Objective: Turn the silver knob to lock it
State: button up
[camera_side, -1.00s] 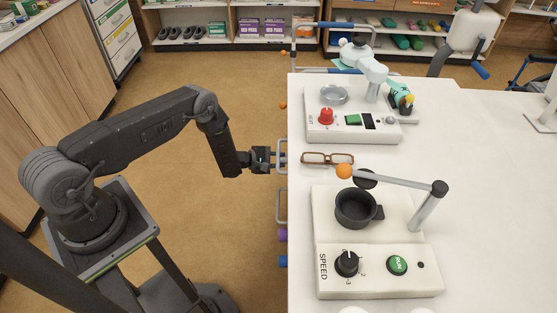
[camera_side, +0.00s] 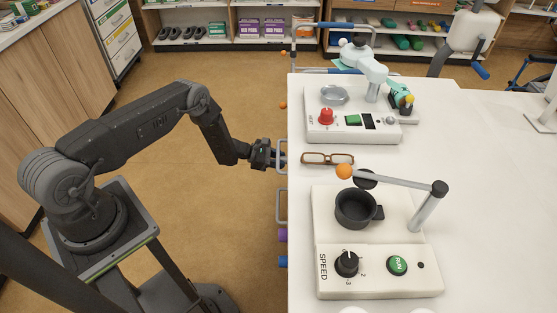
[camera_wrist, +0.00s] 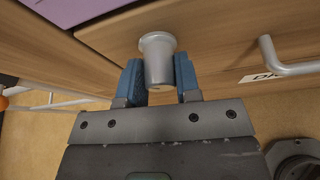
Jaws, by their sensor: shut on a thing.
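The silver knob (camera_wrist: 157,58) is a short, flared grey cylinder on a wooden drawer front, in the upper middle of the wrist view. My gripper (camera_wrist: 158,80) has its two blue fingers on either side of the knob and is shut on it. In the side view my gripper (camera_side: 277,159) is at the left edge of the white table, beside the drawer fronts. The knob itself cannot be made out there. No mark showing its locked or unlocked position is visible.
A bar handle (camera_wrist: 285,62) sticks out right of the knob, above a partly hidden label. Another drawer handle (camera_side: 281,206) is below my gripper in the side view.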

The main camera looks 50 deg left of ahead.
jog(key=n+g+h, duration=0.1)
jog(key=n, duration=0.2)
jog(key=shift+n+g+h, duration=0.3)
jog(key=shift+g+h, duration=0.1)
jog(key=n+g+h, duration=0.1)
jog(key=n+h, duration=0.1)
jog(key=n, duration=0.1)
jog(key=shift+w+n, duration=0.1)
jog(key=shift+n, duration=0.3)
dwell(0.3)
jog(key=o, duration=0.9)
jog(key=v, duration=1.4)
jog(key=shift+w, duration=0.15)
